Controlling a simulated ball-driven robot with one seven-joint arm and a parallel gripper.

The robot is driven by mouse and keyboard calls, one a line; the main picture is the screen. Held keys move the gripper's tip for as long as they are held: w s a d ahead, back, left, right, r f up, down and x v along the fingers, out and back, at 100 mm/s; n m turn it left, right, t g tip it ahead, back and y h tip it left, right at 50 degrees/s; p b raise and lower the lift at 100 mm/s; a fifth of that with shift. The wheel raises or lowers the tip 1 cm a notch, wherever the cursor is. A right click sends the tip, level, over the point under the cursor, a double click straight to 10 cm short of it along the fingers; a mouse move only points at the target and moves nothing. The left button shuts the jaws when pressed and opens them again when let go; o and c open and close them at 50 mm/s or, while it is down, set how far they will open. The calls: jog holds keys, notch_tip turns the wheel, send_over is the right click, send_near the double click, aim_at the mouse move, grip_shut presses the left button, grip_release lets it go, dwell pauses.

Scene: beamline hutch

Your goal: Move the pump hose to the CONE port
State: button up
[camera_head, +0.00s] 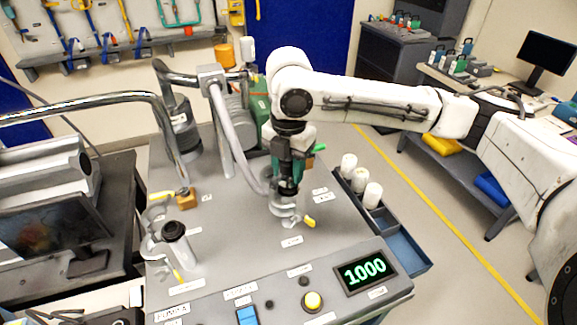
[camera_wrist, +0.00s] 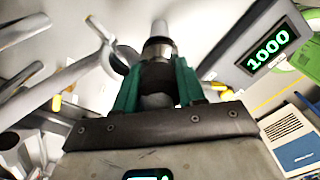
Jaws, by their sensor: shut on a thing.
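The pump hose (camera_head: 222,125) is a grey tube that arches down from a metal elbow to my gripper (camera_head: 288,186). My gripper is shut on the hose end, with green fingers on both sides of it. In the wrist view my gripper (camera_wrist: 158,85) holds a dark, metal-tipped hose end (camera_wrist: 158,48). Directly below, a port with a silver clamp (camera_head: 284,212) and yellow lever stands on the grey bench top. I cannot tell whether the hose end is seated in it. Another port (camera_head: 173,232), dark-topped with a clamp, stands at left. The port labels are too small to read.
White cylinders (camera_head: 372,195) stand in a side tray (camera_head: 405,250) at right. A shiny curved pipe (camera_head: 120,97) and a dark cylinder (camera_head: 181,122) stand at left.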

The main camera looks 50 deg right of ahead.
jog(key=shift+f+b, duration=0.35)
jog(key=shift+f, duration=0.3)
dwell(0.8)
jog(key=o, duration=1.2)
jog(key=shift+o, duration=0.2)
notch_tip(320, 180, up, 11)
jog(key=shift+d+f, duration=0.1)
